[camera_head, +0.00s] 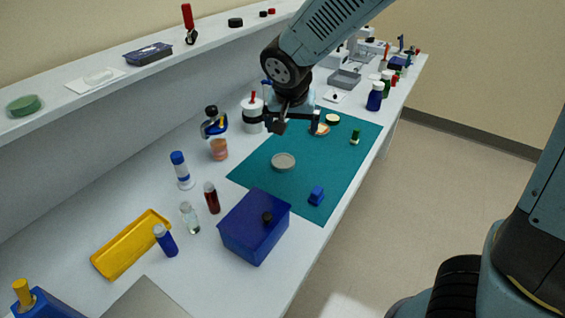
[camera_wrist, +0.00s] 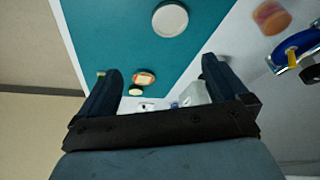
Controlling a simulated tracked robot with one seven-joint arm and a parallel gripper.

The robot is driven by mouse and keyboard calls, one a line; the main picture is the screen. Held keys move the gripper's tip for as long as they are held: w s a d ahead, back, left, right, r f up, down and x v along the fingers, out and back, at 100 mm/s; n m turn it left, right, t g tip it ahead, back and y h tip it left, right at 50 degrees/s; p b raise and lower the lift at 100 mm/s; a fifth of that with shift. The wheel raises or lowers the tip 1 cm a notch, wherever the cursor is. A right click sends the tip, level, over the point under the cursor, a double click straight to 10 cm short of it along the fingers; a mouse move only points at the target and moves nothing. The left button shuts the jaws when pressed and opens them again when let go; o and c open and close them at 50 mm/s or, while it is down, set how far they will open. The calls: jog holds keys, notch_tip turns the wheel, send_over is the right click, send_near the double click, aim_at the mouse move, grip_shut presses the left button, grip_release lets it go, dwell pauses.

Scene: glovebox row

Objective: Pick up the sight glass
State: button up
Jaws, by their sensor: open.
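No label marks the sight glass. A round pale grey disc (camera_head: 283,162) lies flat on the teal mat (camera_head: 258,172) and may be it; it also shows at the top of the wrist view (camera_wrist: 170,19). Farther back on the mat lie an orange-and-pale round piece (camera_head: 321,129) and a dark-rimmed cream disc (camera_head: 332,119). My gripper (camera_head: 298,123) is open and empty above the back part of the mat, apart from the grey disc. In the wrist view the orange piece (camera_wrist: 144,77) shows between my fingers, nearer the left one.
A blue box (camera_head: 255,228) with a black knob stands at the mat's front left corner. A small blue block (camera_head: 317,196) and a small green-capped vial (camera_head: 355,137) are on the mat. A bottle with orange contents (camera_head: 218,145) and a white jar (camera_head: 252,116) stand along its left side.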

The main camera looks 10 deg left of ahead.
jog(key=a+f, duration=0.1)
jog(key=a, duration=0.1)
send_near(283, 160)
jog(key=x, duration=0.2)
jog(key=shift+w+a+f, duration=0.1)
jog(key=shift+w+f, duration=0.1)
jog(key=shift+w, duration=0.15)
jog(key=shift+s+x, duration=0.15)
jog(key=shift+x, duration=1.2)
jog(key=shift+s+x, duration=0.15)
jog(key=shift+x, duration=1.2)
jog(key=shift+f, duration=0.15)
jog(key=c, duration=1.6)
